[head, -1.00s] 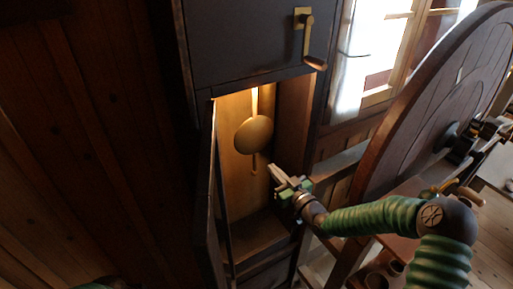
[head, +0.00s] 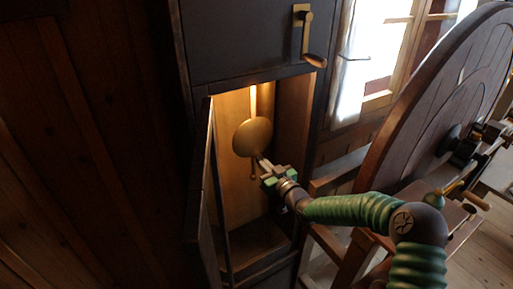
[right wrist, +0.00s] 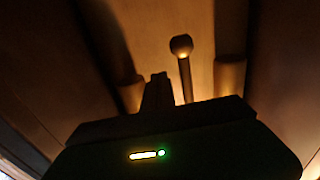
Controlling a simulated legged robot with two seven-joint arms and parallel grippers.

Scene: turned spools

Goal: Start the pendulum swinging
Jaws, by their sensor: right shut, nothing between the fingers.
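The pendulum's round brass bob (head: 252,136) hangs on a pale rod (head: 253,98) inside the lit case (head: 238,205) of a tall dark clock. Its short lower tip shows beneath the bob. My right gripper (head: 264,165) is shut and empty, inside the case opening, just below and right of the bob. I cannot tell whether its fingertips touch it. In the right wrist view, a thin rod with a round end (right wrist: 181,46) stands just beyond the dark gripper finger (right wrist: 157,91); which part of the clock it is, I cannot tell. My left gripper is not in view.
The clock's narrow door (head: 203,190) stands open on the left. A crank (head: 306,38) sits on the panel above. A large wooden wheel (head: 430,100) on a frame stands right, close to my right arm. Two cylinders (right wrist: 229,75) flank the rod in the wrist view.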

